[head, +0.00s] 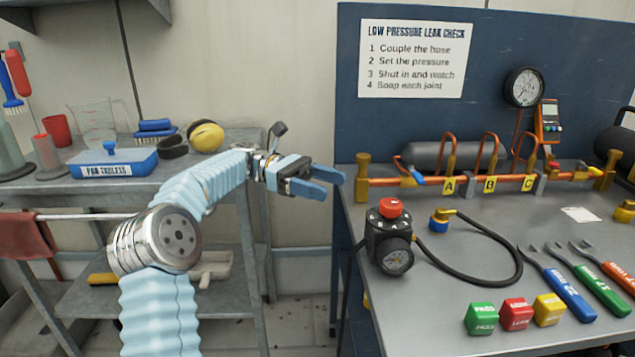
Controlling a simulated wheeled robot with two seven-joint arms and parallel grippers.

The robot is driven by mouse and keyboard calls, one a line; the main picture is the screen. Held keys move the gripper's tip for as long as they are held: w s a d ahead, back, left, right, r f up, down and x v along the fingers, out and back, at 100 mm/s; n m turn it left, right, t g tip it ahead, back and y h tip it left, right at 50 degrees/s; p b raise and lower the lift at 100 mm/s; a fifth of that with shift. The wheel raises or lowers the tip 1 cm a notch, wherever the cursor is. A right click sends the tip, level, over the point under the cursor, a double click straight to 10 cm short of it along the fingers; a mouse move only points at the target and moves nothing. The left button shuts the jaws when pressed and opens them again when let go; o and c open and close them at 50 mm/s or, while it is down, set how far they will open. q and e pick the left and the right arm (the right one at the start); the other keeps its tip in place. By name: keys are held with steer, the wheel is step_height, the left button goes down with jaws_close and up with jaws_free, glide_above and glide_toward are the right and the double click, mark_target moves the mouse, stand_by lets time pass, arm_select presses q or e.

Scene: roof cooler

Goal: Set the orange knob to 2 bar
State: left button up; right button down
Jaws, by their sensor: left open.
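The orange-red knob (390,208) sits on top of a black pressure regulator (380,238) near the left edge of the right-hand workbench. The regulator has a round gauge (395,260) on its front; its reading is too small to tell. White marks ring the knob's base, but I cannot read them. My left gripper (322,182) is open and empty, with blue fingertips pointing right. It is left of the knob and apart from it, over the gap between the benches. My right gripper is not in view.
A black hose (500,280) curls from the regulator to a blue-and-brass fitting (438,222). Behind runs a copper pipe assembly (420,181) with tags A, B and C. Green, red and yellow blocks (516,314) and several wrenches (565,290) lie at front right. A grey shelf bench (110,184) stands left.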

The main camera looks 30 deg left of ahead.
arm_select(q)
steer(key=shift+c, duration=0.2)
steer(key=n+t+b, duration=0.4)
steer(key=t+b, duration=0.3)
steer(key=b, duration=0.1)
glide_toward(391, 203)
steer(key=shift+n+y, duration=0.3)
steer(key=shift+y, duration=0.1)
steer(key=x, duration=1)
steer(key=shift+r, duration=0.1)
steer(key=c, duration=0.9)
steer(key=m+g+p, duration=0.1)
steer(key=p, duration=0.1)
steer(key=shift+w+r+p, duration=0.1)
steer(key=shift+r+p, duration=0.15)
steer(key=shift+p, duration=0.05)
steer(key=shift+f+g+h, duration=0.1)
steer(key=shift+g+h, duration=0.2)
steer(key=shift+g, duration=0.2)
steer(key=shift+f+m, duration=0.15)
steer(key=shift+m, duration=0.15)
